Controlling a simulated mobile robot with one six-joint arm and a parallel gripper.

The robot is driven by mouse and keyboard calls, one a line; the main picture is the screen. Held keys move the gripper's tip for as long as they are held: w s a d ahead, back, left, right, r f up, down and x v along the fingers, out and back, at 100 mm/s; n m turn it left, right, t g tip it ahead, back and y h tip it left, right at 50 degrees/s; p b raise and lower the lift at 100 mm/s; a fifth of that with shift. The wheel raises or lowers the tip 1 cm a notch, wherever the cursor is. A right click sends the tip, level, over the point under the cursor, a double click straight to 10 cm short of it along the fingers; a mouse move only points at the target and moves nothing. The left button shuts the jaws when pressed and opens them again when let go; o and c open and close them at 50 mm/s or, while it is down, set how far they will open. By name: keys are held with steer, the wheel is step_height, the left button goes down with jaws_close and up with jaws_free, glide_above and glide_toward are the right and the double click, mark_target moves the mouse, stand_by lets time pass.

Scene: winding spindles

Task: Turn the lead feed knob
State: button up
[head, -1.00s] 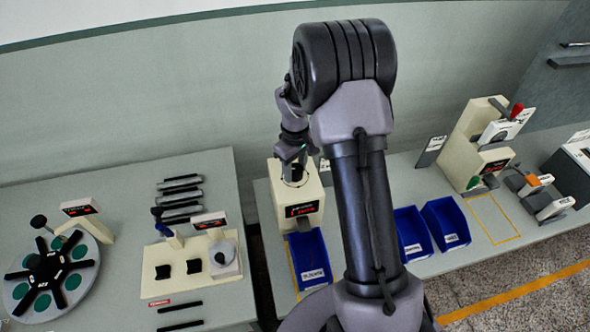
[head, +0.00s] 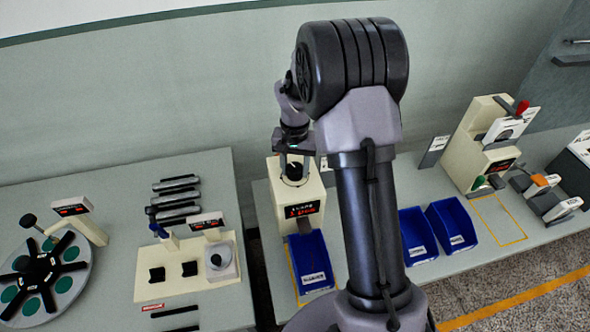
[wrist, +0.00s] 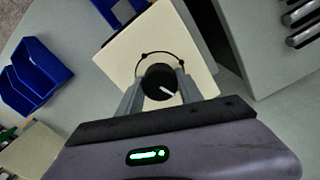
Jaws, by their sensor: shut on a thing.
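The lead feed knob (wrist: 159,84) is a round black knob with a white pointer line. It sits on top of a cream box (wrist: 115,52) with a dark arc marked around it. In the wrist view the pointer slants to the lower right. My gripper (wrist: 160,80) has one grey finger on each side of the knob and is shut on it. In the head view the knob (head: 294,171) shows under my gripper, on the cream box (head: 312,193) with a red display on its front.
A blue bin (head: 310,267) stands in front of the box, and two more (head: 450,226) stand to the right. A separate table at left holds a round dial (head: 60,290) and a cream fixture (head: 170,275). A tall cream machine (head: 476,140) stands further right.

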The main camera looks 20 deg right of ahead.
mark_target(295, 167)
steer(key=shift+m+b, duration=0.7)
steer(key=shift+m, duration=1.4)
steer(key=o, duration=1.4)
steer(key=shift+r, duration=0.1)
step_height(295, 167, up, 17)
steer(key=p, duration=0.4)
steer(key=shift+r, duration=0.15)
